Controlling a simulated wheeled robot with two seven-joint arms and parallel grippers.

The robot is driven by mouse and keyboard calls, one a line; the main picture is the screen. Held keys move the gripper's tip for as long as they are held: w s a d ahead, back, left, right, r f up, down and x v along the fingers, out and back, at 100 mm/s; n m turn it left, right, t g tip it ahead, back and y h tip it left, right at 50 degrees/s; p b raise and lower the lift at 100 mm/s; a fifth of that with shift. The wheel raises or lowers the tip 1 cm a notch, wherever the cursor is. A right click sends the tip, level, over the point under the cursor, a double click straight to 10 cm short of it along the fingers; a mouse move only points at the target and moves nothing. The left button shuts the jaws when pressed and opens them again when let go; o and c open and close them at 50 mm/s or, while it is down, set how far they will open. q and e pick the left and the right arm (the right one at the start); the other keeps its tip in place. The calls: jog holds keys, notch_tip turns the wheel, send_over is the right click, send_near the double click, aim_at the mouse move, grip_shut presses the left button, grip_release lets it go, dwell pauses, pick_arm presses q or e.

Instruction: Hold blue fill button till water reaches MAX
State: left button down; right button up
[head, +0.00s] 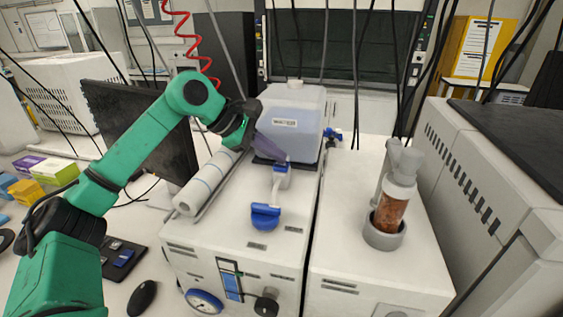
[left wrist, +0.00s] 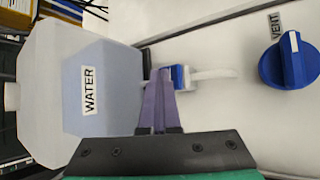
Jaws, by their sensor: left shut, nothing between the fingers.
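The translucent water tank (head: 292,105) stands at the back of the middle white machine; its WATER label shows in the left wrist view (left wrist: 88,90). A small blue part (head: 282,178) with a white stem sits at the tank's front; it also shows in the left wrist view (left wrist: 181,78). I cannot tell whether it is the fill button. My left gripper (head: 284,158) is shut and empty, its purple fingertips (left wrist: 159,72) right beside this blue part. Whether they touch it is unclear. No MAX mark is readable. My right gripper is out of view.
A blue VENT knob (left wrist: 290,62) stands nearer the machine's front, also in the head view (head: 265,216). A white roll (head: 205,182) lies to its left. A blue strip gauge (head: 230,281) and a round dial (head: 204,302) are on the front face. A glass vessel (head: 390,212) stands right.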

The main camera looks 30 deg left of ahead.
aim_at(276, 164)
pick_arm(q)
jog(key=shift+r+p, duration=0.85)
notch_tip(276, 164, up, 5)
jog(key=p, duration=0.5)
jog(key=shift+r, duration=0.15)
jog(key=shift+w, duration=0.1)
jog(key=shift+f, duration=0.2)
dwell(0.4)
